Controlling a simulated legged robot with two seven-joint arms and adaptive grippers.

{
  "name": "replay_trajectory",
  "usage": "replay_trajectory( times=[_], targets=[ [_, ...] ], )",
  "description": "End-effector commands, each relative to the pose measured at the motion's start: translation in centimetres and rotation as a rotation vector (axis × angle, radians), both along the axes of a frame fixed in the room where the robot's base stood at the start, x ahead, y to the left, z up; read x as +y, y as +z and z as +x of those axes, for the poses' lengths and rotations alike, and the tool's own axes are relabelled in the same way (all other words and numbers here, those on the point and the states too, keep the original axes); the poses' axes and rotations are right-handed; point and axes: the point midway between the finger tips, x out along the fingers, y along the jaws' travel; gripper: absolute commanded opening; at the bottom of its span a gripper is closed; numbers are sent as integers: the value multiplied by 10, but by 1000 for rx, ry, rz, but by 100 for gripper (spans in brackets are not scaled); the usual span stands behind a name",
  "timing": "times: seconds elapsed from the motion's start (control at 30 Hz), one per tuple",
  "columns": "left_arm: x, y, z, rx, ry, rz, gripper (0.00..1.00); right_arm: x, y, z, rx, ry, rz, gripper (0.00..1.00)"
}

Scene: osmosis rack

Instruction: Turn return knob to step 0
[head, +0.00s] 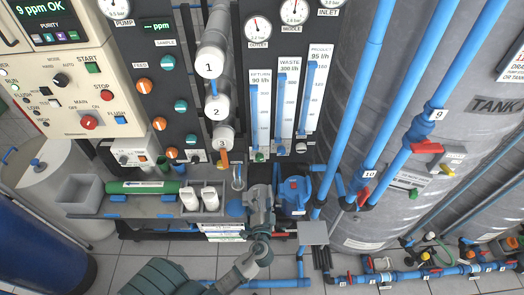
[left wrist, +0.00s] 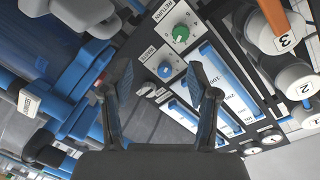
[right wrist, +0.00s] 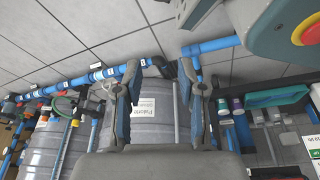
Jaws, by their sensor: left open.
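The return knob, a small round green knob (head: 259,156), sits below the RETURN flow meter (head: 260,112) in the head view. In the left wrist view the green knob (left wrist: 181,33) is at the upper middle beside its RETURN label. My left gripper (head: 261,190) is below the knob in the head view. In the left wrist view my left gripper (left wrist: 158,78) is open and empty, with the green knob beyond and above its right finger, apart from it. My right gripper (right wrist: 160,75) is open and empty, away from the panel.
A blue waste knob (head: 281,150) and a whitish product knob (head: 301,147) sit right of the return knob. A blue pump (head: 295,193) stands right of my left gripper. Vertical blue pipes (head: 352,110) and a large grey tank (head: 420,100) are further right.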

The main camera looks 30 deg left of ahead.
Motion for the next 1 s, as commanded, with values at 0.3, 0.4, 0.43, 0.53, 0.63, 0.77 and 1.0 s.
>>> replay_trajectory(
  times=[0.3,0.4,0.43,0.53,0.63,0.77,1.0],
  targets=[
    [9,21,-3,-26,39,170,60,-26,-11,-128,209,-7,-41,40],
    [14,22,6,-28,41,174,60,-27,-9,-130,212,-8,-43,40],
    [17,22,10,-28,41,174,60,-27,-8,-130,212,-8,-43,40],
    [28,23,28,-28,41,173,60,-27,-3,-129,211,-8,-42,40],
    [41,24,49,-29,41,175,60,-27,2,-129,211,-8,-42,40],
    [58,24,76,-28,42,174,60,-27,8,-128,210,-8,-42,40],
    [84,23,119,-27,42,172,60,-27,15,-128,209,-8,-42,40]
  ],
)
